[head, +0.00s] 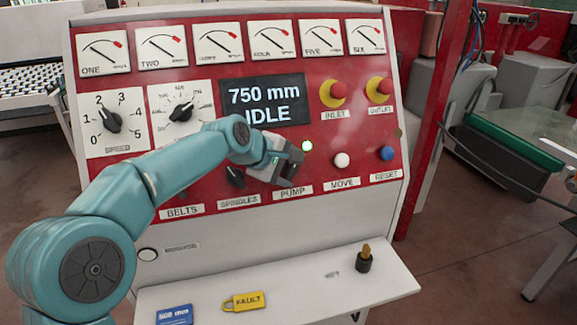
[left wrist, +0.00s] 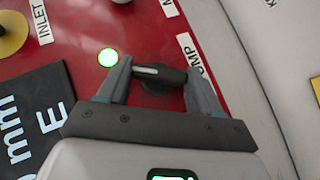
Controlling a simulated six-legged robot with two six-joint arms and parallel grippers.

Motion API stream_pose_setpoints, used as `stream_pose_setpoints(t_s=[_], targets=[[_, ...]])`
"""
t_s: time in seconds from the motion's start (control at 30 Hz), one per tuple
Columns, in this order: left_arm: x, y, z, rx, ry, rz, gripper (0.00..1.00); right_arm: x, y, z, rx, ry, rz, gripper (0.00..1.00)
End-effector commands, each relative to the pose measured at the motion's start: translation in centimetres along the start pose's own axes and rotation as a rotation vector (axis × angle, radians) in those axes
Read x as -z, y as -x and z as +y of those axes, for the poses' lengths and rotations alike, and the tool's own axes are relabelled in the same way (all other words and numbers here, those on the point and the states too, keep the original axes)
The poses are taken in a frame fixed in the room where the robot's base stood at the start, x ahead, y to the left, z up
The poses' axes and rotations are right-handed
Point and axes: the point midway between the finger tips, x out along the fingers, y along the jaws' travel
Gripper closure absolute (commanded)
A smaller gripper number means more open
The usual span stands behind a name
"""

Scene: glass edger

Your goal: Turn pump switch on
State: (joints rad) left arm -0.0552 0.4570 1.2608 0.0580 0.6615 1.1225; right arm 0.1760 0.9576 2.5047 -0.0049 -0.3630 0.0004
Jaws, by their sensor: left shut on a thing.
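The pump switch (left wrist: 158,77) is a black knob with a white line on the red panel, beside the "PUMP" label (head: 293,192). In the left wrist view it lies between the two fingers of my left gripper (left wrist: 157,72), which is shut on it. In the head view my left gripper (head: 291,163) is at the panel just above the label and hides the knob. A green lamp (head: 307,146) is lit just up and right of the gripper. It also shows in the left wrist view (left wrist: 107,57). My right gripper is in neither view.
The spindles switch (head: 235,177) is close to the left of my gripper. The white move button (head: 341,160) and blue reset button (head: 387,153) are to the right. The display (head: 265,102) reads "750 mm IDLE".

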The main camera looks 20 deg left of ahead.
Motion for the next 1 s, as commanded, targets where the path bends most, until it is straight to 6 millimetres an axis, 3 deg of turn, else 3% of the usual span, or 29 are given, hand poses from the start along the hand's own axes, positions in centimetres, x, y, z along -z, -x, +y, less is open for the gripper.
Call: stream_pose_setpoints(t_s=[0.47,0.5,0.57,0.87,1.0], targets=[[-0.1,0.0,0.1,0.010,-0.008,-0.001,0.66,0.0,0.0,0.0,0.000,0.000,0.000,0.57],[-0.1,0.0,0.1,0.010,-0.008,-0.001,0.26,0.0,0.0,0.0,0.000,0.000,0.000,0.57],[-0.1,0.0,0.1,0.010,-0.008,-0.001,0.10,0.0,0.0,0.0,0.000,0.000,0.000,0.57],[0.0,0.1,0.0,0.009,-0.007,0.001,0.10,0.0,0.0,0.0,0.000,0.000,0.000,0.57],[0.0,1.5,0.0,0.006,-0.008,0.002,0.10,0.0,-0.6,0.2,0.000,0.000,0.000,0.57]])
